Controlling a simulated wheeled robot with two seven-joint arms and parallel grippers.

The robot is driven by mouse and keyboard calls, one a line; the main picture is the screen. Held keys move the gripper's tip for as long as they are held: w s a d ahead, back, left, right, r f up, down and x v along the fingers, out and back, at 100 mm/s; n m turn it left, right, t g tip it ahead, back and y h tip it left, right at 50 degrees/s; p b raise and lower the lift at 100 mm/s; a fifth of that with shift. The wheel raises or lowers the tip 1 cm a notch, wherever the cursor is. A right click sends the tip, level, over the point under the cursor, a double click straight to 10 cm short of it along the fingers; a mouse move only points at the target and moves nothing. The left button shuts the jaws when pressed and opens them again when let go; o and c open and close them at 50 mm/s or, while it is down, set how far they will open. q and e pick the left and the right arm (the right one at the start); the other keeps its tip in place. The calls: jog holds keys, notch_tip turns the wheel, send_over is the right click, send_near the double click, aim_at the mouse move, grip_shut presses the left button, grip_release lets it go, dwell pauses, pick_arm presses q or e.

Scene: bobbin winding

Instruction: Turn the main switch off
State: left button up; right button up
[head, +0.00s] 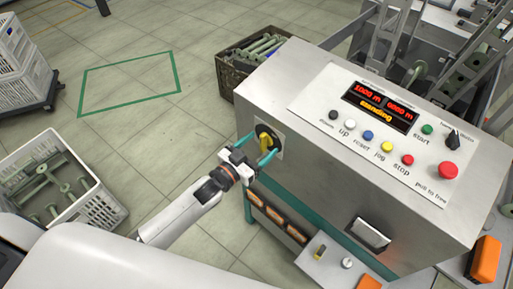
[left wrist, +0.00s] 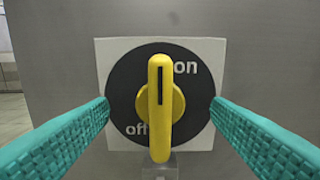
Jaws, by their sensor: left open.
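The main switch is a yellow rotary handle (left wrist: 160,105) on a black disc with a white square plate, marked "on" at upper right and "off" at lower left. Its handle stands upright, with its black line pointing straight up, between the two marks. In the head view the switch (head: 266,141) is on the left side face of the grey control cabinet (head: 300,75). My left gripper (head: 256,153) is in front of it, its teal fingers open on either side of the handle. In the left wrist view (left wrist: 160,128) a gap shows between each finger and the handle. My right gripper is not in view.
The cabinet's sloping panel (head: 385,130) carries several buttons, a red mushroom button (head: 448,171) and a lit display (head: 381,106). A crate of green bobbins (head: 90,208) stands at lower left, a dark crate (head: 228,75) behind the cabinet. Floor between them is clear.

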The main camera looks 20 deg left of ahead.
pick_arm(q)
jog(key=shift+w+d, duration=0.15)
jog(key=shift+w, duration=0.1)
jog(key=shift+w+d, duration=0.15)
jog(key=shift+w, duration=0.2)
jog(key=shift+w, duration=0.1)
jog(key=c, duration=1.4)
jog(key=shift+o, duration=0.2)
jog(key=n+p, duration=0.1)
jog(key=n, duration=0.1)
jog(key=shift+r+n, duration=0.1)
jog(key=shift+n, duration=0.8)
